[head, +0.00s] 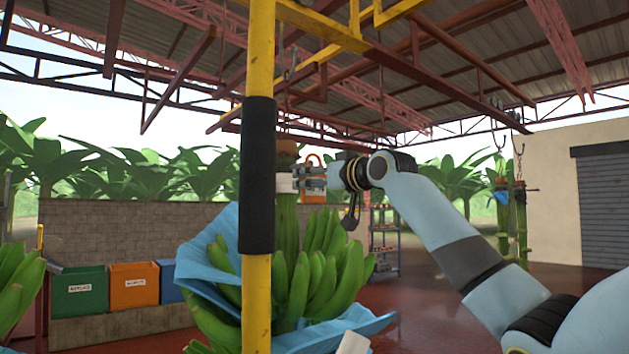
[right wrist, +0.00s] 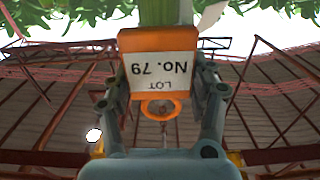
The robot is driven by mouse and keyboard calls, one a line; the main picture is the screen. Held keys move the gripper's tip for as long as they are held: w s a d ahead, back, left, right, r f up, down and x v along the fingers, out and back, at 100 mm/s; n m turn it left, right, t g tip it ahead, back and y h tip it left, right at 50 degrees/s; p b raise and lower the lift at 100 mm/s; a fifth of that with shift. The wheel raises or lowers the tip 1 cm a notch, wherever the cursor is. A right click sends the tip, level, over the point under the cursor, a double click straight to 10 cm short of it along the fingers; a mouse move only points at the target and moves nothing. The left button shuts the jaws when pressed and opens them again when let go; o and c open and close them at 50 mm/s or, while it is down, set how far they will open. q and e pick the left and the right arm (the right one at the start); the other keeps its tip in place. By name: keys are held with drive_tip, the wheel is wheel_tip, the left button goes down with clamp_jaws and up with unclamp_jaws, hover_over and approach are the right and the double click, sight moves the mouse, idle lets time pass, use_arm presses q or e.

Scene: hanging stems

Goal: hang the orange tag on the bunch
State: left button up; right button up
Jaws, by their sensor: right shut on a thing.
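The orange tag (head: 313,197) has a ring at one end and a white label reading "LOT No. 79". In the right wrist view the tag (right wrist: 150,40) sits between my fingers, its label upside down. My right gripper (head: 308,179) is shut on it, beside the upper stem of the green banana bunch (head: 320,275). The bunch hangs partly behind a yellow post and has blue wrapping (head: 205,250) around it. The right gripper also shows in the right wrist view (right wrist: 165,80). I cannot tell whether the tag touches the stem. My left gripper is not in view.
The yellow post (head: 257,300) with a black sleeve stands close in front of the bunch. Another banana bunch (head: 18,285) is at the left edge. Green (head: 80,292) and orange (head: 134,286) bins stand by the wall. More stems (head: 502,215) hang at right.

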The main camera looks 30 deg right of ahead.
drive_tip(key=shift+w+a+p, duration=0.2)
drive_tip(key=shift+w+p, duration=0.95)
drive_tip(key=shift+w, duration=1.2)
idle(0.9)
drive_tip(key=shift+f, duration=0.4)
idle(0.4)
drive_tip(key=o, duration=0.9)
drive_tip(key=shift+o, duration=0.2)
